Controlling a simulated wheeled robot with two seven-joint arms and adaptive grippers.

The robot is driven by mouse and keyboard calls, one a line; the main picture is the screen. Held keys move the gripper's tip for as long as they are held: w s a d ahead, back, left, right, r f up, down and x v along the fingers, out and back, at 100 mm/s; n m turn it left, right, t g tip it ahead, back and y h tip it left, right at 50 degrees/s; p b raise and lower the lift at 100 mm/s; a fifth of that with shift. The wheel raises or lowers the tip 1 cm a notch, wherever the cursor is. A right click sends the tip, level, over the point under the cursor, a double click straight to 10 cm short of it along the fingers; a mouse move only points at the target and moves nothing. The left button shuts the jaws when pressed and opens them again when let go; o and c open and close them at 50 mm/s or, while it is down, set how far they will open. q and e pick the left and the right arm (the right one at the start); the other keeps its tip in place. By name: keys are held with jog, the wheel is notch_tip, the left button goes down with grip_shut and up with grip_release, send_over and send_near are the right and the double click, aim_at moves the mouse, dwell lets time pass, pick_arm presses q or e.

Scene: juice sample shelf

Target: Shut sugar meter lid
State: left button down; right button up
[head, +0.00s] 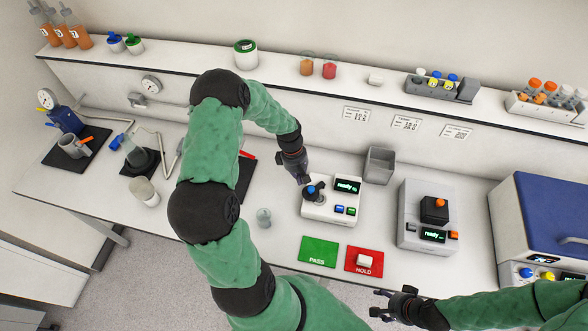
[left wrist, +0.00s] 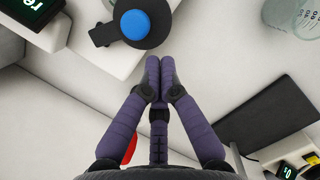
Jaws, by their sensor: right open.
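The white sugar meter (head: 335,212) stands on the bench with a lit "ready" display and coloured buttons. Its black lid (head: 320,188) with a blue knob (head: 310,189) is at its left side; whether the lid is raised or down is hard to tell. In the left wrist view the black lid (left wrist: 159,20) and blue knob (left wrist: 135,25) lie just beyond the fingertips. My left gripper (head: 303,182) is beside the lid, its fingers together and empty; it also shows in the left wrist view (left wrist: 159,62). My right gripper (head: 383,303) is open and empty near the bench's front edge.
A grey device (head: 412,233) with a black block stands to the right. The green PASS mat (head: 318,250) and red HOLD mat (head: 355,269) lie in front. A small glass (head: 264,217) stands left of the meter, a grey bin (head: 379,165) behind it.

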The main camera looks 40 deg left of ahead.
aim_at(312, 198)
pick_arm(q)
jog(key=shift+d+f, duration=0.1)
jog(key=shift+d, duration=0.4)
pick_arm(e)
jog(key=shift+r, duration=0.1)
pick_arm(q)
jog(key=shift+s+d+n, duration=0.35)
jog(key=shift+d+n, duration=0.2)
jog(key=shift+n, duration=0.45)
pick_arm(e)
jog(key=shift+f, duration=0.2)
pick_arm(q)
jog(key=shift+d+t, duration=0.1)
jog(key=shift+t, duration=0.2)
jog(key=shift+s+d+n+b, duration=0.3)
jog(key=shift+d+n+b, duration=0.25)
jog(key=shift+n, duration=0.65)
jog(key=shift+s+d, duration=0.1)
jog(key=shift+d, duration=0.85)
pick_arm(e)
jog(key=shift+s+d+f, duration=0.15)
jog(key=shift+d+f, duration=0.3)
jog(key=shift+f, duration=0.1)
pick_arm(q)
jog(key=shift+d, duration=0.2)
jog(key=shift+a, duration=0.1)
